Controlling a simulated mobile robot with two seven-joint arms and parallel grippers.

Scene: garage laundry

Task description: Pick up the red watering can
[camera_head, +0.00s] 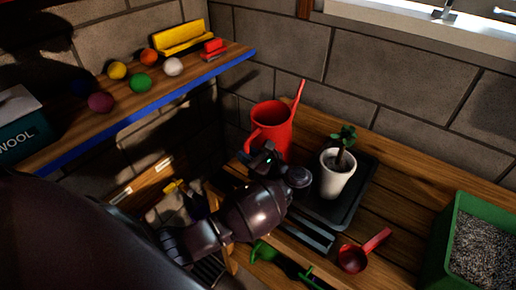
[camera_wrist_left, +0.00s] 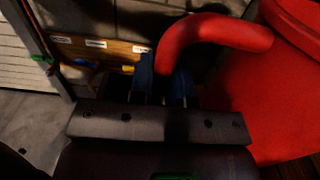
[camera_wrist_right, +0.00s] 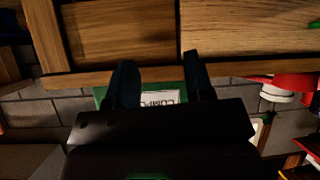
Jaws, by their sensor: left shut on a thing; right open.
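The red watering can (camera_head: 276,120) is upright at the back left of the wooden bench, its spout pointing up to the right. Its base is hidden behind my left arm, so I cannot tell whether it touches the bench. My left gripper (camera_head: 262,160) is at its near side. In the left wrist view, the can's body (camera_wrist_left: 275,100) fills the right side, and its curved handle (camera_wrist_left: 215,32) runs down between the fingers (camera_wrist_left: 163,85), which are shut on it. My right gripper (camera_wrist_right: 160,82) is open and empty in the right wrist view.
A white potted plant (camera_head: 337,173) stands on a dark tray (camera_head: 362,180) right of the can. A red scoop (camera_head: 354,258), a green tool (camera_head: 268,253) and a green gravel box (camera_head: 447,225) are nearby. A shelf (camera_head: 120,118) with coloured balls is upper left.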

